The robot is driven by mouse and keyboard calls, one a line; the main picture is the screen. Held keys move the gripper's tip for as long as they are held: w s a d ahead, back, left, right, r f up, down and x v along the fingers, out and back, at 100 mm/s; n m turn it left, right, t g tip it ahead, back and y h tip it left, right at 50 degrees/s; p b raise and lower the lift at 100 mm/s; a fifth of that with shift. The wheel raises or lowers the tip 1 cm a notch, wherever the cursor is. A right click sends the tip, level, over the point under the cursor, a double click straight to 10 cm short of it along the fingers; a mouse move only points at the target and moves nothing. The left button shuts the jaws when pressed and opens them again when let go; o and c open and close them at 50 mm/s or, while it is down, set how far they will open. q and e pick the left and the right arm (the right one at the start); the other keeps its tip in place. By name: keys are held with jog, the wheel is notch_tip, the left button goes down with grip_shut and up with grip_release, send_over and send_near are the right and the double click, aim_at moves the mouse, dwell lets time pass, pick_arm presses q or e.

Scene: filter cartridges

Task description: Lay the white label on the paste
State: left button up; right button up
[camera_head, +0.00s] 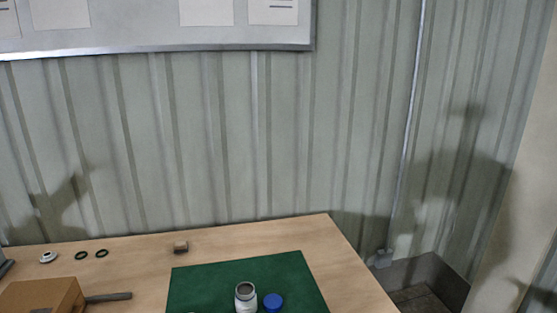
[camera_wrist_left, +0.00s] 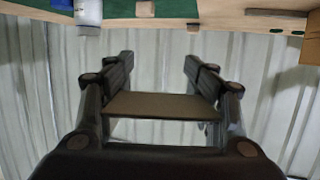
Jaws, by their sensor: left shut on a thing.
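My left gripper (camera_wrist_left: 160,75) shows in the left wrist view, shut on a flat, thin, dull brown piece (camera_wrist_left: 160,105) that spans between its fingers. The piece is in shade, and I cannot tell whether it is the white label. No label or paste shows plainly elsewhere. An open white jar (camera_head: 245,298) stands upright on the green mat (camera_head: 200,283), its mouth dark brownish inside; I cannot tell what is in it. A blue lid (camera_head: 273,302) is to its right. A white jar also shows in the left wrist view (camera_wrist_left: 88,14). My right gripper is in neither view.
A brown box (camera_head: 40,297) and a dark flat bar (camera_head: 108,297) are at the left of the wooden table (camera_head: 140,258). Two dark rings (camera_head: 92,255), a white ring-like part (camera_head: 47,257) and a small brown block (camera_head: 180,246) lie farther back. The mat's back area is clear.

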pick_arm(q)
jog(key=s+d+r+m+g+h+b, duration=0.3)
jog(key=s+d+r+m+g+h, duration=0.3)
jog(key=s+d+r+m+h, duration=0.3)
jog(key=s+d+r+h, duration=0.2)
jog(key=d, duration=0.2)
jog(key=shift+s+d+r+m, duration=0.15)
jog(key=shift+d+r+m, duration=0.15)
jog(key=shift+m, duration=0.1)
jog(key=shift+f, duration=0.15)
